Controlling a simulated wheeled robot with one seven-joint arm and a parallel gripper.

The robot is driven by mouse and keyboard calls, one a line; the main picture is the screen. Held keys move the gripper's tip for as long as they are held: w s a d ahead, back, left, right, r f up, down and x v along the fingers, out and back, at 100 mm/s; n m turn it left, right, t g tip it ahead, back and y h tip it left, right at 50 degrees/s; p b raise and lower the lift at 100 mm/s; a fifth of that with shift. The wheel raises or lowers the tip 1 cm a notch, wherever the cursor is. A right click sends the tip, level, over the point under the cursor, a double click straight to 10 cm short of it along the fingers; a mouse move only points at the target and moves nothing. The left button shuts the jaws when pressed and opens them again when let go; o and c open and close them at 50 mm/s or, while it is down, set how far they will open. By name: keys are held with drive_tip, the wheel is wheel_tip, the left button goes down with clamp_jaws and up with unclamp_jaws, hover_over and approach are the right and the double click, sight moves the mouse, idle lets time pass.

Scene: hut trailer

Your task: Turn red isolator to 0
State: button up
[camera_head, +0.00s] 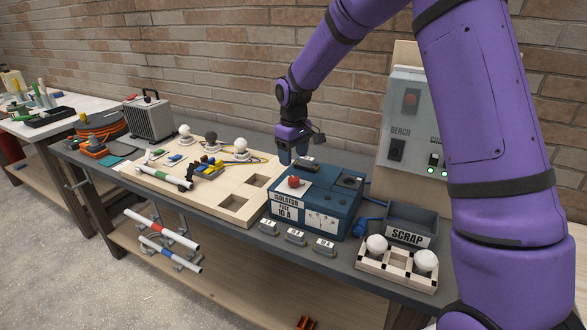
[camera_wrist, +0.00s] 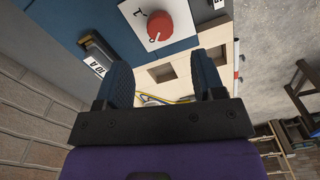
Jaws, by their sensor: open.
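The red isolator knob (camera_head: 294,182) sits on a white plate on top of the blue box (camera_head: 340,213) marked ISOLATOR and 10 A. In the wrist view the red knob (camera_wrist: 156,18) is at the top, on its white plate (camera_wrist: 138,12) with an "I" mark beside it. A white line shows on the knob; I cannot tell surely which mark it points to. My gripper (camera_head: 291,158) is above the back left of the box, behind the knob and apart from it. Its two fingers (camera_wrist: 163,75) are spread in the wrist view, with nothing between them.
A dark 10 A fuse piece (camera_wrist: 97,57) lies on the box near my fingers. A wooden board (camera_head: 215,190) with lamps and square recesses is left of the box. Several small labelled fuses (camera_head: 295,236) lie in front. A SCRAP bin (camera_head: 412,222) and grey panel (camera_head: 410,125) stand right.

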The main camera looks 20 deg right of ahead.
drive_tip(key=shift+r, duration=1.6)
drive_tip(key=s+d+r+m+t, duration=0.1)
drive_tip(key=s+d+r+m, duration=0.1)
drive_tip(key=s+r, duration=0.65)
drive_tip(key=s+d+r+m+t, duration=0.1)
drive_tip(key=s+d+r+t, duration=0.1)
drive_tip(key=s+r, duration=0.6)
drive_tip(key=s+d+m+t, duration=0.2)
drive_tip(key=s+d+m, duration=0.1)
drive_tip(key=s, duration=1.8)
drive_tip(key=shift+s+r, duration=0.4)
